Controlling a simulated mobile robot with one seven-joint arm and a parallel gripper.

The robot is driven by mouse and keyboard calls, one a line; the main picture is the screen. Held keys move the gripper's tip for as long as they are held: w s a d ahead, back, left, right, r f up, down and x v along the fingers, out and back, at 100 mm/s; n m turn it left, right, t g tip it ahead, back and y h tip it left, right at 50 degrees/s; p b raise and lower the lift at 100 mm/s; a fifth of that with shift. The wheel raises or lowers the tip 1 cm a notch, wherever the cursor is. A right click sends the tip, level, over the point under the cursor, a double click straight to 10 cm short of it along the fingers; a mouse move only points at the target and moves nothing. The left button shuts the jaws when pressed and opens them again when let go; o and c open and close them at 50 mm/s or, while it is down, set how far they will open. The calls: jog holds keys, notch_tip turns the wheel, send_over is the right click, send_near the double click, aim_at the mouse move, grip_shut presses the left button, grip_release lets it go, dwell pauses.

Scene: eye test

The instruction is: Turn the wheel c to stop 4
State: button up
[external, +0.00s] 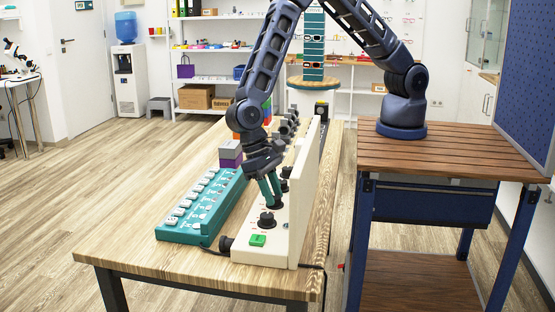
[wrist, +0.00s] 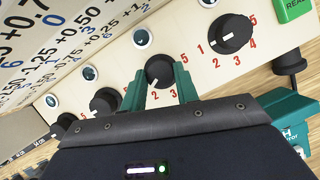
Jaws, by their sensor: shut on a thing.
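A long cream panel (external: 305,190) carries a row of black wheels with red numbers. My gripper (external: 273,202) reaches down to one of them, the second from the near end. In the wrist view my gripper's green fingers (wrist: 161,83) are shut on this black wheel (wrist: 158,69), one finger on each side. Its white mark points down and slightly left, about at the 2; the fingers hide some of its numbers. A free wheel (wrist: 231,33) to the right has its mark at the lower left, between 1 and 2. I cannot read any wheel's letter.
A green button (external: 257,240) sits at the panel's near end, with a black side knob or plug (wrist: 290,85) beside it. A teal board (external: 203,205) with several white pieces lies left of the panel. More wheels (wrist: 104,101) stand close along the row.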

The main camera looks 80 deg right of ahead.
jog(key=n+h, duration=0.1)
jog(key=n, duration=0.3)
jog(key=n+h, duration=0.1)
jog(key=n, duration=0.1)
jog(key=shift+a+n+h, duration=0.25)
jog(key=shift+n+h, duration=0.05)
jog(key=n, duration=0.2)
jog(key=n+h, duration=0.1)
jog(key=n, duration=0.1)
jog(key=shift+s+a+n+t+h, duration=0.1)
jog(key=shift+a+n+t+h, duration=0.05)
jog(key=shift+n+t+h, duration=0.15)
jog(key=n+t, duration=0.1)
jog(key=n, duration=0.1)
jog(key=n+h, duration=0.1)
jog(key=n, duration=0.2)
jog(key=shift+s+a+t, duration=0.1)
jog(key=shift+s+t, duration=0.05)
jog(key=shift+t, duration=0.25)
jog(key=n+t, duration=0.1)
jog(key=n, duration=0.4)
jog(key=shift+s+n+t+h, duration=0.15)
jog(key=shift+n+t+h, duration=0.15)
jog(key=shift+t, duration=0.1)
jog(key=o, duration=1)
jog(key=shift+c, duration=0.2)
jog(key=shift+r, duration=0.1)
jog(key=v, duration=1)
jog(key=shift+a+r, duration=0.2)
jog(key=shift+r, duration=0.05)
